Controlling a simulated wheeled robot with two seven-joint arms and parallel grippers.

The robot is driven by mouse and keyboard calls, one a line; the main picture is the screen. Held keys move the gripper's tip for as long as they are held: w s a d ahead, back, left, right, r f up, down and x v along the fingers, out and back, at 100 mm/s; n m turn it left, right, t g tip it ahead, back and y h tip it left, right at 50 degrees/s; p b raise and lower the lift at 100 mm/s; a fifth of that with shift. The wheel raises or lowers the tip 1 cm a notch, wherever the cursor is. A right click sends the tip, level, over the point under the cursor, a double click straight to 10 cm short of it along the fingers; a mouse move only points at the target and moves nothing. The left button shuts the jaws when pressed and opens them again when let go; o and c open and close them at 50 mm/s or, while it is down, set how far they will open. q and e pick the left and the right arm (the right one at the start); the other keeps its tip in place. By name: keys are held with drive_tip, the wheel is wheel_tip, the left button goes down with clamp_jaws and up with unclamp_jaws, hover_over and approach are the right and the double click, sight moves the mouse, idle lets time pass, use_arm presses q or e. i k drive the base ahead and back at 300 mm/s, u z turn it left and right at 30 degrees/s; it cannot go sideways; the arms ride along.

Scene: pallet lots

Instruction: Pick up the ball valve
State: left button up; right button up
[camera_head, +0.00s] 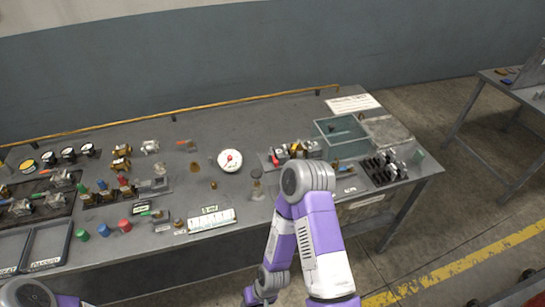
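Several small valve-like fittings lie on the grey workbench (330,110); I cannot tell for sure which is the ball valve. Brass fittings (121,157) lie at the left middle, with a silver fitting (150,147) just right of them. More metal fittings (60,180) lie on a dark tray at the far left. A group with red and brass parts (297,150) lies right of the white dial gauge. My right arm bends over the bench's front edge; its wrist hangs low in front of the bench, and its fingers are not clear. Only a piece of my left arm shows at bottom left.
A white dial gauge (230,160) lies mid-bench. A teal-rimmed bin (340,128) and a rack of dark parts (383,167) are at the right. Empty dark trays (47,247) are at the front left. The back middle of the bench is mostly clear. Another table (515,88) stands far right.

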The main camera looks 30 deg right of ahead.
sight(301, 151)
drive_tip(key=z, duration=1.3)
